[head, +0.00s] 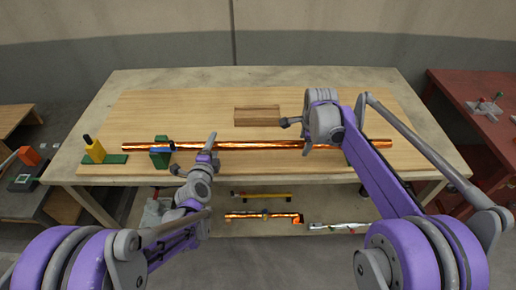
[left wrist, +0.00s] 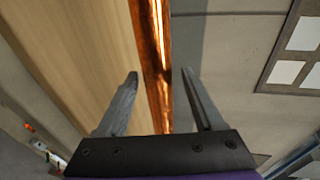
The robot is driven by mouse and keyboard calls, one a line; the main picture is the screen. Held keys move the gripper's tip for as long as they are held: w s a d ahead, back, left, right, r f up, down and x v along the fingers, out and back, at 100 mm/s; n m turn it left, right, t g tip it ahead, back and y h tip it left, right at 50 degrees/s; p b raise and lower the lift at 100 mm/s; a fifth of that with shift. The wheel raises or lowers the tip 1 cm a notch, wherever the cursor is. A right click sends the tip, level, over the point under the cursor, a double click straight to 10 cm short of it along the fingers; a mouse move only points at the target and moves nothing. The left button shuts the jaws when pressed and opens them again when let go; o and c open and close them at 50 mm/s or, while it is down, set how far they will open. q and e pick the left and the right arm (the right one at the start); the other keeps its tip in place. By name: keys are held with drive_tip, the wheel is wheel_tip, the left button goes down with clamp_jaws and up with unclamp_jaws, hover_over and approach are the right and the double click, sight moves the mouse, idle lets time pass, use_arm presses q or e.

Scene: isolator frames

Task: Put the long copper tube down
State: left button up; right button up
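The long copper tube (head: 240,145) lies left to right across the front part of the wooden board in the head view. Its left part passes at a green block with a blue part (head: 160,153); I cannot tell whether it rests there. My left gripper (head: 211,141) is at the tube, left of its middle. In the left wrist view its two fingers (left wrist: 160,74) are apart, with the copper tube (left wrist: 158,30) running between them in the picture and touching neither. My right gripper (head: 307,149) is at the tube, right of its middle; its finger opening is hidden.
The wooden board (head: 350,100) lies on a pale table (head: 130,80). A brown wooden block (head: 257,116) stands behind the tube. A yellow piece on a green base (head: 95,151) stands at the left. A lower shelf holds a short copper piece (head: 262,216). A red table (head: 455,88) is at right.

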use_arm(q)
drive_tip(key=v, duration=1.2)
use_arm(e)
drive_tip(key=v, duration=1.2)
use_arm(q)
drive_tip(key=s+a+f+n+g, duration=0.1)
drive_tip(key=s+f+n+g, duration=0.1)
drive_tip(key=s+n+g, duration=0.3)
drive_tip(key=s+a+f+n+g+y, duration=0.1)
drive_tip(key=s+f+n+g, duration=0.2)
drive_tip(key=s+n, duration=1.1)
drive_tip(key=s+g, duration=0.2)
drive_tip(key=shift+s+a+y, duration=0.3)
drive_tip(key=shift+a, duration=0.1)
use_arm(e)
drive_tip(key=s+f+n, duration=0.5)
drive_tip(key=s+n, duration=0.1)
drive_tip(key=s, duration=0.4)
drive_tip(key=s+d+f+n+t, duration=0.1)
drive_tip(key=s+f+n, duration=0.4)
drive_tip(key=s, duration=0.4)
drive_tip(key=s+d+f+n+t, duration=0.1)
drive_tip(key=s+f+n, duration=0.5)
drive_tip(key=s, duration=0.4)
drive_tip(key=shift+s+n, duration=0.3)
drive_tip(key=shift+n, duration=0.2)
